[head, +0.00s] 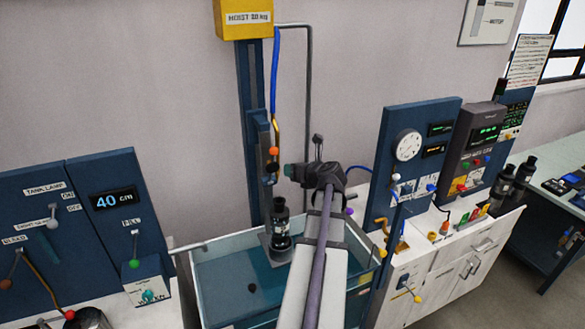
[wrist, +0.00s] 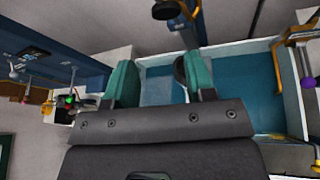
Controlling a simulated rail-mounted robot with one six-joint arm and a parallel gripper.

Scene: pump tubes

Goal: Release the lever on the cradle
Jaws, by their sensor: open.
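A black pump (head: 280,228) stands upright in a grey cradle (head: 277,250) above the water tank, below the hoist column. An orange ball-tipped lever (head: 273,151) shows just above the pump; I cannot tell whether it belongs to the cradle or to the hoist hook. My gripper (head: 290,171) is right of this lever, apart from it. In the wrist view my gripper (wrist: 160,78) has its two teal fingers spread with nothing clearly held between them. A dark round part (wrist: 181,70) shows beside the right finger. My arm hides part of the tank.
The glass water tank (head: 215,252) lies below my gripper. A yellow hoist box (head: 245,18) tops the blue column (head: 250,110). Blue panels with levers stand left (head: 105,210) and right (head: 425,150). Two more black pumps (head: 515,180) stand at the right.

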